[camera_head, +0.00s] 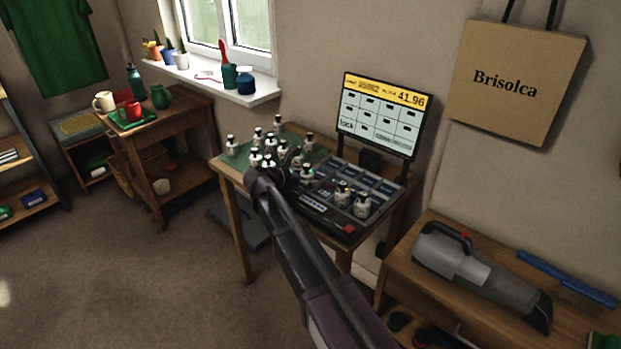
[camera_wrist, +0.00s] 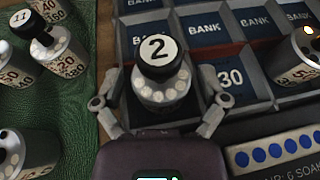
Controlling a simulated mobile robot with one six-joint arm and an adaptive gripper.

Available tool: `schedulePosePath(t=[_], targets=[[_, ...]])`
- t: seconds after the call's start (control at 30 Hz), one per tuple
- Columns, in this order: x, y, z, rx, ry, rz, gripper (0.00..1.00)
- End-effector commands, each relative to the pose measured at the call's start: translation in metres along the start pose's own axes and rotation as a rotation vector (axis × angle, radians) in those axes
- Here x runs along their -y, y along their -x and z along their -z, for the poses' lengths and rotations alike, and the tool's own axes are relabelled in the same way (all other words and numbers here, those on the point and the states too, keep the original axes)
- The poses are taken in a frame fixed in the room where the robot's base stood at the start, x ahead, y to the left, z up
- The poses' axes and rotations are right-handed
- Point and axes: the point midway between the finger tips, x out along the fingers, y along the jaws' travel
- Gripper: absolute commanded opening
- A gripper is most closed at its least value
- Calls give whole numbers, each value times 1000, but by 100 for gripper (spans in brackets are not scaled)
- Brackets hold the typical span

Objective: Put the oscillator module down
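The oscillator module (camera_wrist: 160,88) is a pale cylinder with a black knob marked 2 on top. In the wrist view it stands upright between the two fingers of my gripper (camera_wrist: 160,98), which appear closed on its sides. It is over the left part of the panel (camera_wrist: 215,50) with its BANK squares, left of a square marked 30. Its base is hidden, so I cannot tell whether it touches the panel. In the head view my gripper (camera_head: 291,167) is at the panel's left edge, partly hidden by my arm.
Several similar modules (camera_head: 268,145) stand on the green mat (camera_wrist: 85,25) to the left. Another module (camera_wrist: 303,60) stands on the panel to the right. A lit screen (camera_head: 385,113) rises behind the panel. A bench with a hand vacuum (camera_head: 470,268) is at the right.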

Motion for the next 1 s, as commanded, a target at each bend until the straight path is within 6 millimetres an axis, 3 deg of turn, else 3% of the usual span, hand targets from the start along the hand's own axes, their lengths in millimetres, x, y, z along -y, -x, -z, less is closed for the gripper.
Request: schedulePosePath(t=[0.37,0.67,1.0], targets=[[0,1,-1,0,0,-1,94],[2,7,-14,2,-3,-2,94],[9,64,-14,5,-9,-7,94]])
